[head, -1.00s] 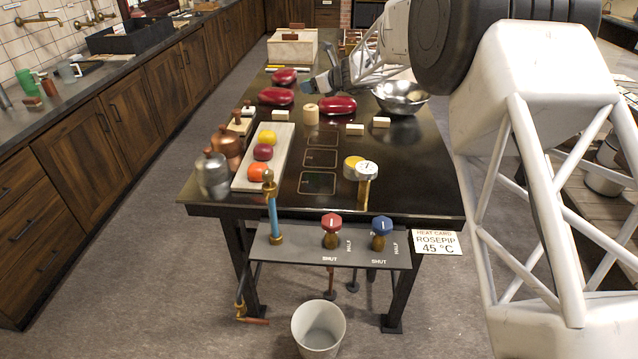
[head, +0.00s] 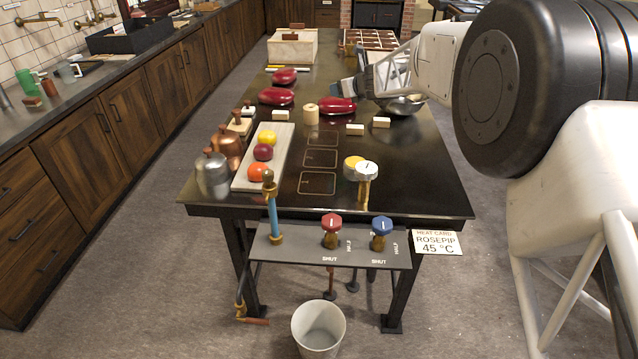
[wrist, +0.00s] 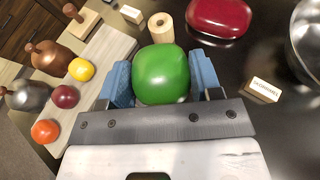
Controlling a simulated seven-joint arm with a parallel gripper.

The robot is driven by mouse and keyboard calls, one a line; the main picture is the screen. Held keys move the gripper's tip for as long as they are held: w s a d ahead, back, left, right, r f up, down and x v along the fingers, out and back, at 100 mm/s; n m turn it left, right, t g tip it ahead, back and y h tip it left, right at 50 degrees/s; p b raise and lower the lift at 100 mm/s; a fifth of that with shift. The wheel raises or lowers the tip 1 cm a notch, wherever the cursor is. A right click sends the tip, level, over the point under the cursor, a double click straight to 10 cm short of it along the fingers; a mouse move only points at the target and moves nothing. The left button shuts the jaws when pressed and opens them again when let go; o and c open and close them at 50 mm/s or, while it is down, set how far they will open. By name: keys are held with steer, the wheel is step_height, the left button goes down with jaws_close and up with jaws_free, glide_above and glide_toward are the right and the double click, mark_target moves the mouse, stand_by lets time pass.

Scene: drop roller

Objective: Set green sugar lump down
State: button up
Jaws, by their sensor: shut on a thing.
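My gripper (wrist: 162,80) is shut on the green sugar lump (wrist: 163,72), a rounded glossy piece between its two blue fingers in the wrist view. In the head view my gripper (head: 349,88) is over the far half of the dark table, and the green lump cannot be made out there. A pale slab (head: 281,143) on the table's left side bears a yellow lump (head: 267,138), a dark red lump (head: 263,152) and an orange lump (head: 258,172) in a row. The slab (wrist: 113,50) is left of the held lump in the wrist view.
Several dark red glossy pieces (head: 277,96) lie toward the back, near a wooden cylinder (head: 311,114) and small name blocks (head: 355,129). A metal bowl (head: 406,106) is partly hidden by my arm. Metal and copper pots (head: 213,176) stand left of the slab. Outlined squares (head: 319,158) mark the bare table middle.

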steer(key=s+d+f+m+t+h, duration=0.3)
steer(key=s+d+m+h, duration=0.35)
steer(key=d, duration=0.45)
steer(key=s+a+f+m+h, duration=0.1)
steer(key=s+a+f, duration=0.2)
steer(key=s+a, duration=1.3)
steer(key=shift+s+a+f+h, duration=0.2)
steer(key=shift+s+a+h, duration=0.2)
steer(key=shift+s, duration=0.25)
steer(key=shift+f, duration=0.1)
glide_above(319, 184)
steer(key=shift+s+f, duration=0.1)
steer(key=shift+f, duration=2.7)
steer(key=shift+f, duration=2.1)
